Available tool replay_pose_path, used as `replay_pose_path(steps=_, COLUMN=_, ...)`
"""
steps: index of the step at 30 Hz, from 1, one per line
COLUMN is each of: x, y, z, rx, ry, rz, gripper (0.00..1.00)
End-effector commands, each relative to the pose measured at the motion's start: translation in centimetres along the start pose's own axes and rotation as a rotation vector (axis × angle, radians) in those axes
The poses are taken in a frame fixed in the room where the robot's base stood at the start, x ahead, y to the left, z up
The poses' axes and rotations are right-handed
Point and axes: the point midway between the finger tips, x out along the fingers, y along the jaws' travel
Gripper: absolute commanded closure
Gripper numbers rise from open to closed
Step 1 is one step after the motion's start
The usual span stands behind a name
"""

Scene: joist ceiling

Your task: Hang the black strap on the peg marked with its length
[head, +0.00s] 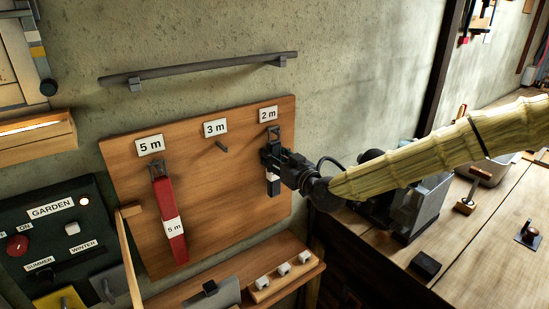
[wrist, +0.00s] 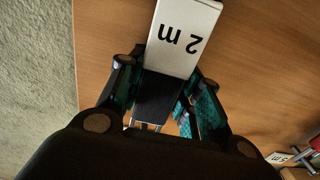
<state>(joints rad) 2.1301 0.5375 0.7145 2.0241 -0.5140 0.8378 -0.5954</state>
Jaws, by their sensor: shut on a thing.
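The black strap (head: 273,188) hangs upright against the wooden board (head: 200,190), under the 2 m sign (head: 268,114). My gripper (head: 270,157) is shut on the strap just below its metal buckle (head: 273,132). The buckle is at the 2 m peg, but I cannot tell whether the peg is through it. In the wrist view the strap (wrist: 158,98) lies between my fingers (wrist: 160,100), and its white tag reads 2 m (wrist: 184,38), upside down. The 3 m peg (head: 222,147) is bare. A red strap (head: 169,205) tagged 5 m hangs under the 5 m sign (head: 150,144).
A wooden shelf (head: 205,292) with white blocks (head: 283,269) runs below the board. A dark GARDEN control panel (head: 50,230) stands at the left. A grey rail (head: 200,68) is above the board. A workbench (head: 470,235) with tools lies at the right.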

Motion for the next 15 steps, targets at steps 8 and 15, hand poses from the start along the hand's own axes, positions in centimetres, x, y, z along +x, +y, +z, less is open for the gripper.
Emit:
replay_pose_path(steps=8, x=-0.01, y=-0.01, z=0.04, rx=0.000, ry=-0.001, rz=0.000, gripper=0.40)
replay_pose_path(steps=15, x=-0.02, y=-0.01, z=0.08, rx=0.000, ry=-0.001, rz=0.000, gripper=0.40)
